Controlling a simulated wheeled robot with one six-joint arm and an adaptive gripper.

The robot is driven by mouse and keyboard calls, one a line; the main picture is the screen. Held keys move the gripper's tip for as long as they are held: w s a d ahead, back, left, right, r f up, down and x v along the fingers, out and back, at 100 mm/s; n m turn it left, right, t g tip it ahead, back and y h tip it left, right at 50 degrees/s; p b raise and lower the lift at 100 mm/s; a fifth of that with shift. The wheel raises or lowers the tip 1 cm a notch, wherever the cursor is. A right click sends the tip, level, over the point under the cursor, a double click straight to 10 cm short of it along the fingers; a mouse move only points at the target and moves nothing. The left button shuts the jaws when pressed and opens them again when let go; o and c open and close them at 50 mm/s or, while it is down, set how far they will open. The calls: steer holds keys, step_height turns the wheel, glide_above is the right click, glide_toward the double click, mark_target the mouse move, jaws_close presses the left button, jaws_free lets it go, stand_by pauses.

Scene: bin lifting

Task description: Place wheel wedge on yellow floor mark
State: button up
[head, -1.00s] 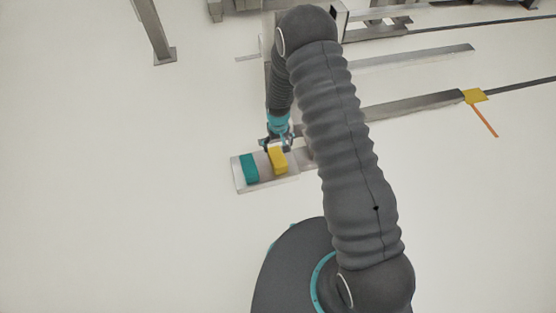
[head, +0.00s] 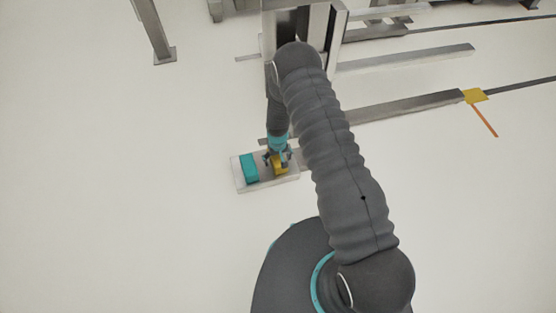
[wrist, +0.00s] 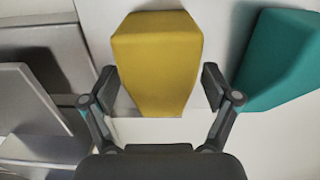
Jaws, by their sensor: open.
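The yellow wedge (head: 280,169) lies on a light grey tray (head: 264,184) beside a teal wedge (head: 249,168). My gripper (head: 278,157) is low over the yellow wedge. In the wrist view my gripper (wrist: 160,88) is open, with one finger on each side of the yellow wedge (wrist: 158,60); a gap shows at each side near its narrow end. The teal wedge (wrist: 282,58) is close beyond the right finger. The yellow floor mark (head: 475,96) is at the far right in the head view, with an orange strip running from it.
Metal rails (head: 405,106) lie on the floor at right, and a metal column (head: 318,30) stands behind my arm. A grey post (head: 153,30) stands at the upper left. The white floor at left and front right is clear.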

steer(key=c, duration=1.5)
jaws_close()
steer(key=shift+r, duration=0.1)
